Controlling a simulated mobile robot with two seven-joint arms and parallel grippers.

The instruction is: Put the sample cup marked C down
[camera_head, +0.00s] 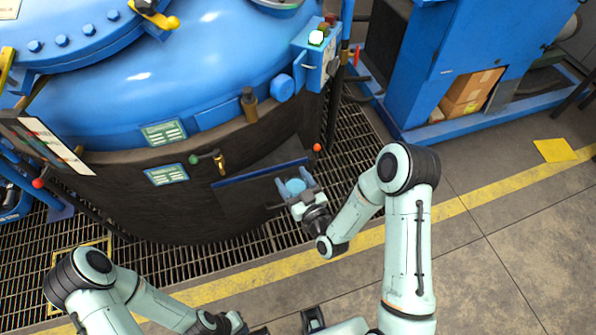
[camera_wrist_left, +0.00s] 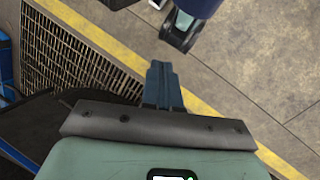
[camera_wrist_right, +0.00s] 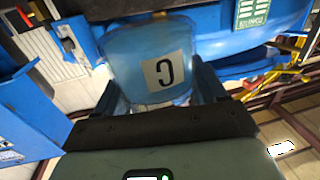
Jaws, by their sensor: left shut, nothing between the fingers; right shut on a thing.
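The sample cup marked C (camera_wrist_right: 148,48) is blue, with a white label bearing a dark C that looks turned around in the right wrist view. My right gripper (camera_wrist_right: 156,92) is shut on it, one finger on each side. In the head view the cup (camera_head: 295,186) shows as a small light-blue round between the fingers, in front of the furnace's dark lower wall. What lies directly beneath the cup is hard to tell. My left gripper (camera_wrist_left: 162,85) is shut and empty; in the head view it is low, near the bottom edge.
The large blue furnace (camera_head: 200,75) fills the back left. A blue-edged dark ledge (camera_head: 258,173) is just left of the cup. A blue control box (camera_head: 316,62) stands above it.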

